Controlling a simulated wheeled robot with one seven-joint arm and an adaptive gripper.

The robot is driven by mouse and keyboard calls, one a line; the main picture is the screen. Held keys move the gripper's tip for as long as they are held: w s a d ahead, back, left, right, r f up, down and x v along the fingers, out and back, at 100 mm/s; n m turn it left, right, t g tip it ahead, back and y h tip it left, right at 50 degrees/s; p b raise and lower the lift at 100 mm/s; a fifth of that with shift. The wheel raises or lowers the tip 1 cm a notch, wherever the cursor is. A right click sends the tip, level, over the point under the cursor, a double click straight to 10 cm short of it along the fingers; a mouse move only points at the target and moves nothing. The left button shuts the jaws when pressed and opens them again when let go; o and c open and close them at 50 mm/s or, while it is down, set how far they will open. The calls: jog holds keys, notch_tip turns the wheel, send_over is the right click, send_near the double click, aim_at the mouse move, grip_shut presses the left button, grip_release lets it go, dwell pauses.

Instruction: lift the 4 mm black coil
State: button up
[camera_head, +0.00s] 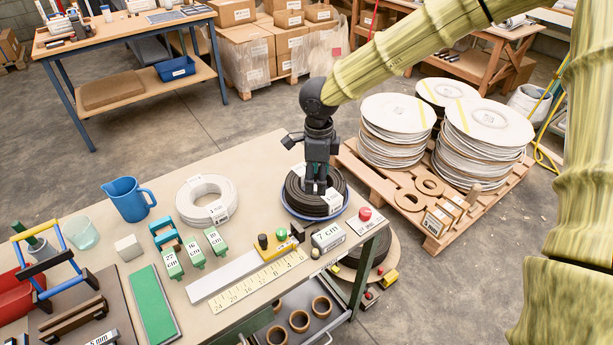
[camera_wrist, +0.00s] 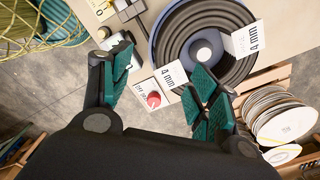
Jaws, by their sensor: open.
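The black coil (camera_head: 298,200) lies flat in a shallow blue dish (camera_head: 300,217) at the right end of the workbench. In the wrist view the coil (camera_wrist: 175,45) is a dark ring with a pale centre, and two white tags on it read "4 mm". My gripper (camera_head: 316,190) points down over the coil in the head view and hides part of it. In the wrist view my gripper (camera_wrist: 160,88) has its green-padded fingers spread wide with nothing clasped between them. The right finger overlaps the coil's lower edge; I cannot tell whether it touches.
A white coil (camera_head: 206,200) and a blue jug (camera_head: 128,199) stand left on the bench. A pallet (camera_head: 400,195) with stacked white reels stands behind right.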

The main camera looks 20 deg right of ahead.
aim_at(313, 198)
jog(key=shift+w+a+f+p, duration=0.1)
jog(key=shift+w+f, duration=0.15)
jog(key=shift+f, duration=0.65)
jog(key=shift+w+a+f+p, duration=0.1)
jog(key=shift+w+f, duration=0.1)
jog(key=shift+f, duration=0.7)
jog(key=shift+w+f+p, duration=0.1)
jog(key=shift+w+f, duration=0.15)
jog(key=shift+f, duration=1.05)
jog(key=f, duration=0.1)
jog(key=f+p, duration=0.1)
jog(key=f, duration=0.1)
jog(key=shift+w+a, duration=0.1)
jog(key=shift+w, duration=0.25)
jog(key=shift+s+f, duration=0.1)
jog(key=shift+f, duration=0.65)
grip_shut()
